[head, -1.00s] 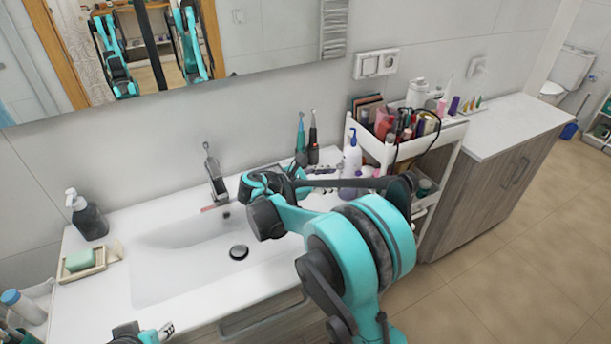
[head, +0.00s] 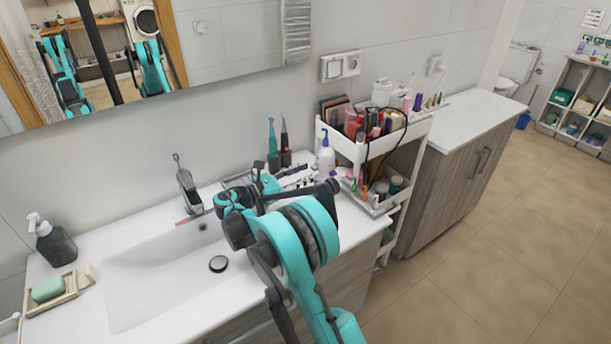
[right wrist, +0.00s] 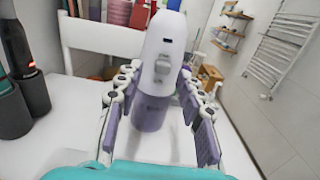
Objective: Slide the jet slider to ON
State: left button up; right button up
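The jet device is a white, upright bottle-like body (right wrist: 161,55) with a purple lower part (right wrist: 150,110). In the right wrist view it stands centred between my fingers. Its front carries a small dark mark near the top and a grey raised piece (right wrist: 162,68) below; I cannot tell which is the slider or its setting. In the head view the device (head: 325,160) stands at the counter's right end beside the cart. My right gripper (head: 306,182) is open in front of it, with fingertips (right wrist: 159,74) close to its sides; contact is unclear. My left gripper is out of view.
A white cart (head: 345,148) full of cosmetics stands just right of the counter. Two dark-based toothbrushes (head: 286,150) stand left of the device, near the wall. The sink (head: 150,290) and soap dish (head: 70,288) lie further left.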

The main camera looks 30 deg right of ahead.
jog(key=shift+d, duration=0.3)
